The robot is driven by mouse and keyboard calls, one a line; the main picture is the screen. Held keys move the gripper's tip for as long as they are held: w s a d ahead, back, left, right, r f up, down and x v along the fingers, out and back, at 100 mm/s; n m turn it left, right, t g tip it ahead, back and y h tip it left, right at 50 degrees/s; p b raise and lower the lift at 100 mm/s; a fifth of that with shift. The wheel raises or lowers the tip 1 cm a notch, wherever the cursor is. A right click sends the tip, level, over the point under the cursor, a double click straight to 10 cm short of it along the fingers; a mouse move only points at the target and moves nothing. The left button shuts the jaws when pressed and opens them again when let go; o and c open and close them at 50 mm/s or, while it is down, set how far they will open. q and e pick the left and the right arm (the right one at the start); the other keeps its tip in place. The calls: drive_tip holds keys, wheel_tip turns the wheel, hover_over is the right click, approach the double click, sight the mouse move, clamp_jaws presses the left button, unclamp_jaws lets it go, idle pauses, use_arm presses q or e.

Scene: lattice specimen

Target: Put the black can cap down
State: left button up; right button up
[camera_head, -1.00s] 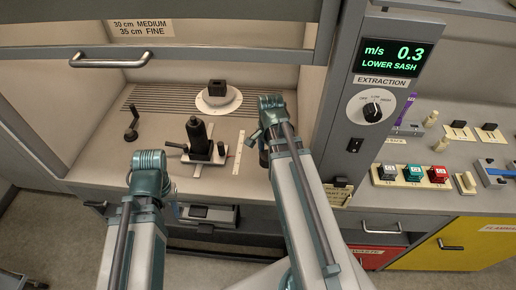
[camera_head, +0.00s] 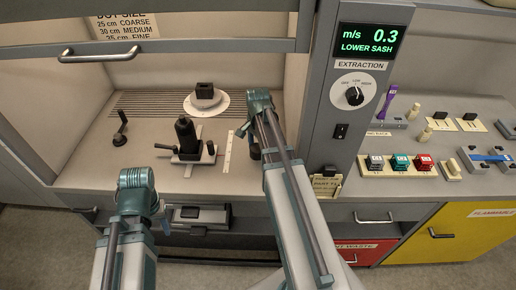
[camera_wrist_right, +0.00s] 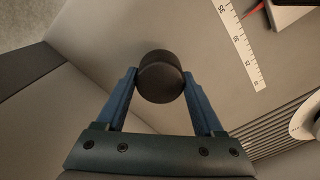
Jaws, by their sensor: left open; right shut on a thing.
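The black can cap (camera_wrist_right: 161,77) is between the blue fingers of my right gripper (camera_wrist_right: 160,88) in the right wrist view. The gripper is shut on it. In the head view the right gripper (camera_head: 254,150) hangs over the hood floor, just right of the white ruler strip (camera_head: 228,151), and the arm hides most of it. I cannot tell whether the cap touches the floor. A black bottle-shaped can (camera_head: 186,137) stands upright on a small stand left of the ruler. My left gripper (camera_head: 166,217) is low in front of the hood, mostly hidden by its wrist, and open.
A round white plate (camera_head: 194,106) with a black block (camera_head: 205,91) sits behind the can. A black crank (camera_head: 120,128) stands at left. The raised sash (camera_head: 200,47) spans above. The hood's right post (camera_head: 318,140) is close to my right arm.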

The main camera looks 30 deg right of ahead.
sight(258, 147)
drive_tip(key=shift+w+d+f, duration=0.1)
drive_tip(key=shift+w+d, duration=0.4)
drive_tip(key=shift+w, duration=0.3)
drive_tip(key=shift+w+d+f, duration=0.1)
drive_tip(key=shift+w+d, duration=0.35)
drive_tip(key=shift+w, duration=0.3)
drive_tip(key=f+b, duration=0.3)
drive_tip(key=b, duration=0.1)
drive_tip(key=shift+w+d+f, duration=0.2)
drive_tip(key=shift+w+f, duration=0.1)
drive_tip(key=shift+f, duration=0.1)
drive_tip(key=o, duration=1.3)
wheel_tip(258, 147, up, 12)
drive_tip(key=p, duration=1.2)
